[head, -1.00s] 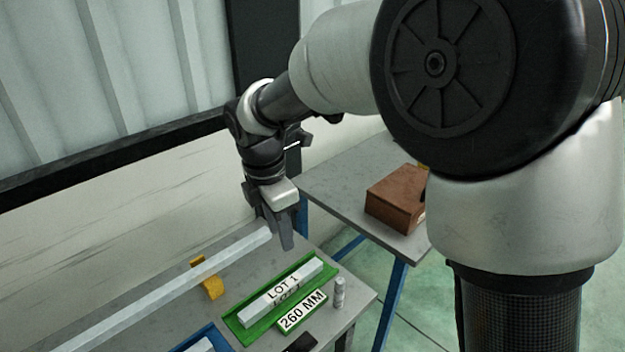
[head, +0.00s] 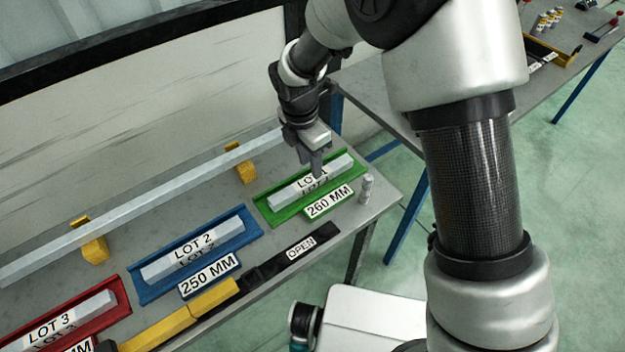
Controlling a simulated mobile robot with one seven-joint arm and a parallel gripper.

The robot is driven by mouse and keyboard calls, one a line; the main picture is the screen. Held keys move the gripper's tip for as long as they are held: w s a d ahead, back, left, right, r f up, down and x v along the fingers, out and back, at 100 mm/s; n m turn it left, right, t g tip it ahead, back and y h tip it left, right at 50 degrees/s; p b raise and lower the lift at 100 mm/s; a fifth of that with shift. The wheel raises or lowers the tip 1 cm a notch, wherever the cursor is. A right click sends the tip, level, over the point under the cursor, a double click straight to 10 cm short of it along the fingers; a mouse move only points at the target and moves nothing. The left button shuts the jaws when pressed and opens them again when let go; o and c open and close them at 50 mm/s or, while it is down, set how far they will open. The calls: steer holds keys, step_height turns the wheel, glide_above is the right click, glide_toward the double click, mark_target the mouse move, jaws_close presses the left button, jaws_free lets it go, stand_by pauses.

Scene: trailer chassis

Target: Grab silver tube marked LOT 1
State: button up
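The silver tube marked LOT 1 (head: 334,173) lies in a green tray (head: 271,212) on the grey workbench, in the head view. The tray carries a 260 MM label (head: 328,202). My gripper (head: 316,170) points down over the tube's middle and partly covers the LOT 1 lettering. Its fingers overlap the tube in this view. I cannot tell whether they touch it, or how far apart they are.
A blue tray (head: 255,229) with a LOT 2 tube and a red tray (head: 124,309) with a LOT 3 tube lie to the left. A long silver bar (head: 150,203) rests on yellow supports behind. A small grey cylinder (head: 366,188) stands right of the green tray.

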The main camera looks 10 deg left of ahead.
mark_target(311, 178)
steer(key=f, duration=0.4)
steer(key=shift+d+f, duration=0.2)
steer(key=shift+f, duration=0.2)
steer(key=shift+p, duration=0.3)
jaws_close()
steer(key=shift+r, duration=0.1)
